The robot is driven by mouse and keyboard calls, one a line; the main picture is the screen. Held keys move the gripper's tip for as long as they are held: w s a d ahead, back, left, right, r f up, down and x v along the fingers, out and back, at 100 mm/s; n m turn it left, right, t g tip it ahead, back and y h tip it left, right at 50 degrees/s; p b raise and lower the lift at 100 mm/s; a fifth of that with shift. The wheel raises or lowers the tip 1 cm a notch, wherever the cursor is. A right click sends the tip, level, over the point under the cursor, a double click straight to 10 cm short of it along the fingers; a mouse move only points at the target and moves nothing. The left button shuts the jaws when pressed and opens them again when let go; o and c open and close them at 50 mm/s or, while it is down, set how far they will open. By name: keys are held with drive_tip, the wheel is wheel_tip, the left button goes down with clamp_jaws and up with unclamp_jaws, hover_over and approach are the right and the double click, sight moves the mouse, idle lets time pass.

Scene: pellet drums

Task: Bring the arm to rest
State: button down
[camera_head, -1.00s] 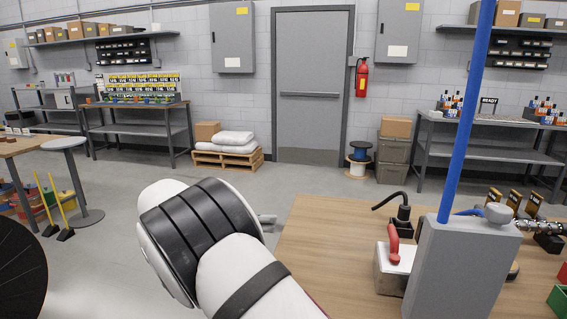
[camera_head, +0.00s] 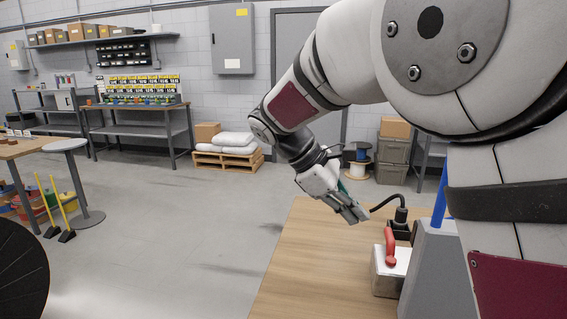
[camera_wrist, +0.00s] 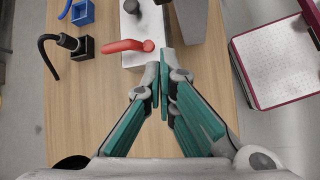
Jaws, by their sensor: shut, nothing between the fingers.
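My upper arm fills the right of the head view and hides much of the table's right side.
A white-topped box with a red handle (camera_head: 390,248) stands near the gripper; the red handle (camera_wrist: 125,46) lies just ahead of the fingertips in the wrist view. A black holder with a cable (camera_head: 400,215) is close by. A grey box with a blue pole (camera_head: 435,270) stands right.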

drive_tip(key=s+d+r+m+y, duration=0.2)
drive_tip(key=s+d+m, duration=0.1)
drive_tip(key=s, duration=0.4)
drive_tip(key=s+d+r+m+y, duration=0.2)
drive_tip(key=s+d+m+y, duration=0.1)
drive_tip(key=s, duration=0.4)
drive_tip(key=s+f+m+t+y+p, duration=0.2)
drive_tip(key=s+m, duration=0.5)
drive_tip(key=s, duration=0.7)
drive_tip(key=shift+s+a+f+t+y, duration=0.2)
drive_tip(key=shift+f+t+y, duration=0.35)
drive_tip(key=shift+t, duration=0.55)
drive_tip(key=shift+w+r, duration=0.1)
